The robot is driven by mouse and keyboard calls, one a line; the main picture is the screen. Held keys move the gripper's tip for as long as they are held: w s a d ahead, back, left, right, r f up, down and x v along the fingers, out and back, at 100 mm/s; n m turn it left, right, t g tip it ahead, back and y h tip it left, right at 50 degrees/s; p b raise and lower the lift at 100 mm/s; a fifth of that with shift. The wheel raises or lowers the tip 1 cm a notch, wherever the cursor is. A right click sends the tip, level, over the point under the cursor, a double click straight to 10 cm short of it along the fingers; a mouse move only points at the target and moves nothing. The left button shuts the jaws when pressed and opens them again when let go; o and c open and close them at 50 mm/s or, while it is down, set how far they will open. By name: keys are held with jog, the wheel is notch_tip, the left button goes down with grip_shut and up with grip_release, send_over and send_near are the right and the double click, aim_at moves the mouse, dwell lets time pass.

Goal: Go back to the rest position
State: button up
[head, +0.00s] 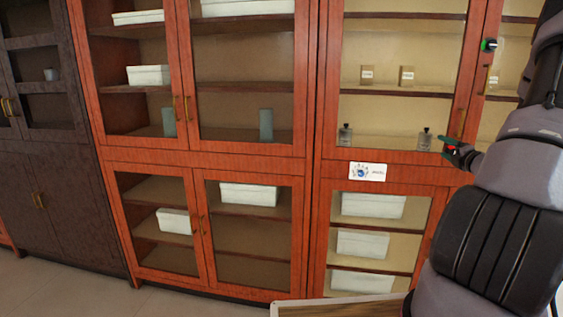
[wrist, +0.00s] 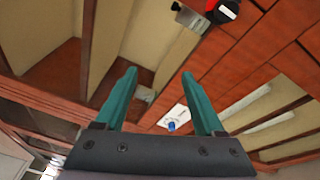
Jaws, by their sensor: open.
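My gripper (head: 450,143) is at the right of the head view, in front of the red-brown cabinet near a door edge. Only its teal fingertips and a small dark part show there, beside my large grey and black arm. In the wrist view my gripper (wrist: 160,78) shows two teal fingers spread apart with nothing between them. The cabinet (head: 311,150) has glass doors. I cannot tell from these views whether a fingertip touches it.
A black knob with red (wrist: 224,10) is near the top of the wrist view. A white label (head: 367,171) is on the cabinet frame. A dark cabinet (head: 70,170) stands left. A pale-edged wooden surface (head: 340,307) is at the bottom. Floor (head: 60,285) shows at lower left.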

jog(key=a+r+n+g+y, duration=0.2)
jog(key=a+r+n+y, duration=0.5)
jog(key=a, duration=0.6)
jog(key=s+a+r+n+g+y, duration=0.1)
jog(key=s+a+r+n+g, duration=0.15)
jog(key=a+n, duration=0.4)
jog(key=s+a+r+n+g+y, duration=0.1)
jog(key=s+a+r+n+g, duration=0.15)
jog(key=s+a+n, duration=0.35)
jog(key=s+a+r+n+g+y, duration=0.1)
jog(key=a+r+n+g, duration=0.15)
jog(key=a+n, duration=0.35)
jog(key=s+a+r+n+h, duration=0.1)
jog(key=s+n+h, duration=0.1)
jog(key=s+n, duration=0.4)
jog(key=s+a+r+n+g+h, duration=0.1)
jog(key=s+a+r+n+h, duration=0.1)
jog(key=s+n, duration=0.5)
jog(key=s+a+r+n+h, duration=0.1)
jog(key=s+n+h, duration=0.3)
jog(key=s+n, duration=0.2)
jog(key=shift+s+a+r+n, duration=0.2)
jog(key=shift+s+a+n, duration=0.15)
jog(key=shift+s, duration=0.8)
